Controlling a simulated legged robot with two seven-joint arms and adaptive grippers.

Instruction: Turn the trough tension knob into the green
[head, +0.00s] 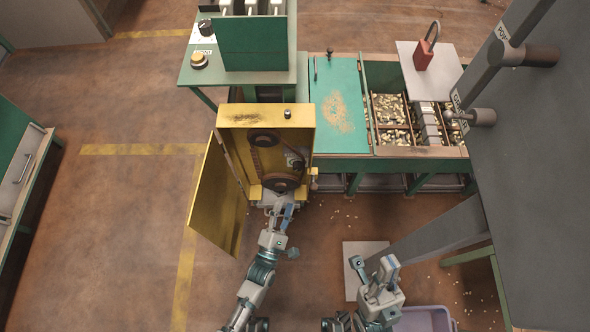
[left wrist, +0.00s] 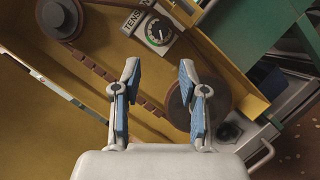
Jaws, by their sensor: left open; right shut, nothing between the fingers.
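The trough tension knob (left wrist: 157,32) is a dark dial on a pale plate marked TENS… in the left wrist view, with some green on its face. Its exact pointer setting is too small to read. In the head view the knob (head: 297,161) is small, at the right inside the open yellow housing (head: 265,115). My left gripper (head: 283,212) is at the housing's lower front. In the left wrist view the left gripper (left wrist: 158,72) is open and empty, with the knob beyond its fingertips, apart from them. My right gripper (head: 388,268) is shut and empty at the lower right.
A belt (left wrist: 105,72) runs between two pulleys beside the knob; the larger pulley (left wrist: 212,95) is behind the right finger. The yellow door (head: 218,200) hangs open at left. A grey panel (head: 540,150) stands at right. A lilac bin (head: 422,320) is near my right gripper.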

